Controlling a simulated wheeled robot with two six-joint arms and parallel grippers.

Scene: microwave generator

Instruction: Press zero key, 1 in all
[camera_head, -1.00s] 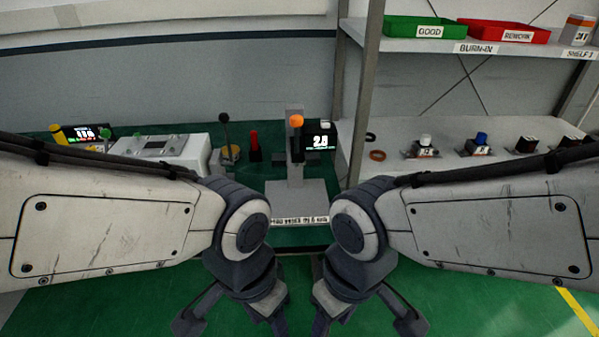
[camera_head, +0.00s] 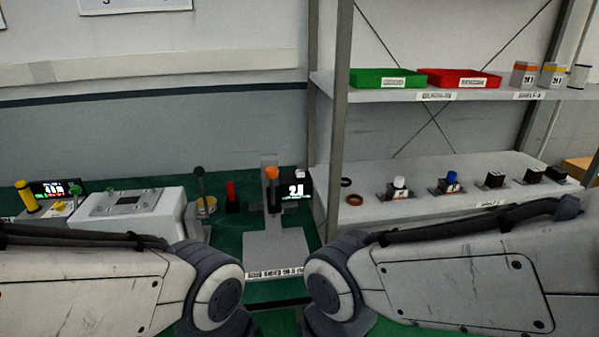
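A press-like stand with an orange-topped handle (camera_head: 272,173) stands on the green bench. A small black display (camera_head: 295,189) with blurred white digits is at its right side, with a pale button (camera_head: 299,172) on top. I cannot read any key marked zero, so which one it is cannot be told. Another dark display (camera_head: 57,189) stands at the far left beside a yellow-topped post. My two forearms come in from left and right at the bottom. Both grippers are below the picture edge and hidden.
A shelf rack (camera_head: 440,175) at the right holds several small switch units, a green tray (camera_head: 392,78) and a red tray (camera_head: 460,79).

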